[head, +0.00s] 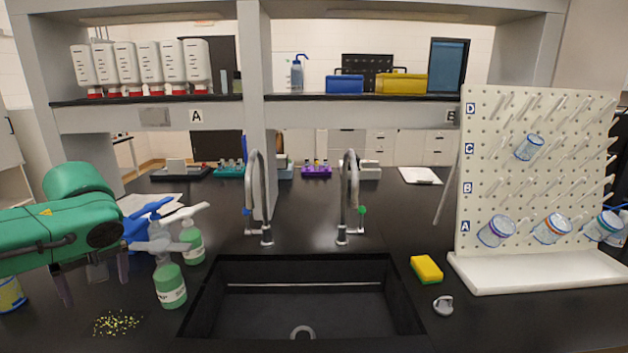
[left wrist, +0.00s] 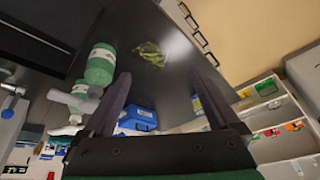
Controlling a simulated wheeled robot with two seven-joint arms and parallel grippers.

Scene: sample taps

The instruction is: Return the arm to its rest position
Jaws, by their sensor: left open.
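My left arm, green, comes in from the left edge of the head view. My left gripper (head: 93,283) hangs over the left part of the black counter, its two dark fingers apart and pointing down. In the left wrist view the two fingers of this gripper (left wrist: 160,78) are spread, with nothing between them. The counter and a yellow-green speckled patch (left wrist: 150,54) lie beyond them. My right arm and right gripper are not in view.
Green pump bottles (head: 171,284) stand just right of my left gripper. Yellow specks (head: 117,323) lie near the front edge. Two taps (head: 265,200) stand behind the sink (head: 300,260). A sponge (head: 427,269) and pegboard (head: 480,160) are on the right. A shelf (head: 350,112) spans above.

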